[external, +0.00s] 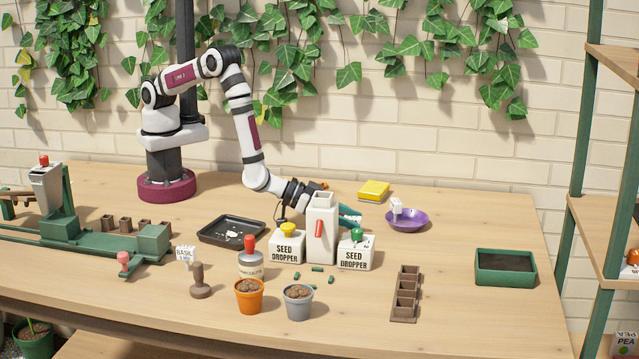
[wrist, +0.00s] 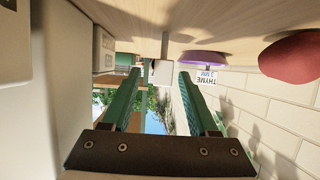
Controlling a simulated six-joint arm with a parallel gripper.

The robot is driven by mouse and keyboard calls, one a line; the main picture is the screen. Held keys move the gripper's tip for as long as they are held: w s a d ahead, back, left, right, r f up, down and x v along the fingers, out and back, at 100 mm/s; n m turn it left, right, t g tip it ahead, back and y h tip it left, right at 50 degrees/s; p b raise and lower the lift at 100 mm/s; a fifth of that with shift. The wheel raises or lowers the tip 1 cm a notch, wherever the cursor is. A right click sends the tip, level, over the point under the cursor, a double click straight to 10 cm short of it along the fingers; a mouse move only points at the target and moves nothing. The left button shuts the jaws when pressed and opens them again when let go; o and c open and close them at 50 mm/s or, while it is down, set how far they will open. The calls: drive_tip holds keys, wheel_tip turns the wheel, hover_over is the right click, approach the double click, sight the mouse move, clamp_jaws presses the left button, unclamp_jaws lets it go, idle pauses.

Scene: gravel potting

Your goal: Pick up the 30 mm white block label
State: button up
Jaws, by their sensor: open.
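A white block label (external: 396,206) stands in a purple dish (external: 407,221) right of my gripper. In the wrist view, a white label card reading THYME (wrist: 207,78) shows against the purple dish (wrist: 205,58), just outside the right finger. A plain white block face (wrist: 160,72) shows between the fingertips; I cannot tell if it joins the card. My gripper (wrist: 158,76) has green fingers, spread apart with nothing clearly held. In the external view my gripper (external: 350,216) is partly hidden behind a tall white box and points toward the dish.
The tall white box (external: 321,228) and two seed droppers (external: 287,247) (external: 355,252) stand close in front of my gripper. A yellow block (external: 373,190) lies behind it. A BASIL label (external: 185,255) stands far left. Table right of the dish is clear up to a green tray (external: 505,268).

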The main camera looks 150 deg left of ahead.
drive_tip(key=x, duration=0.4)
drive_tip(key=shift+a+f, duration=0.1)
drive_tip(key=shift+f, duration=0.1)
clamp_jaws()
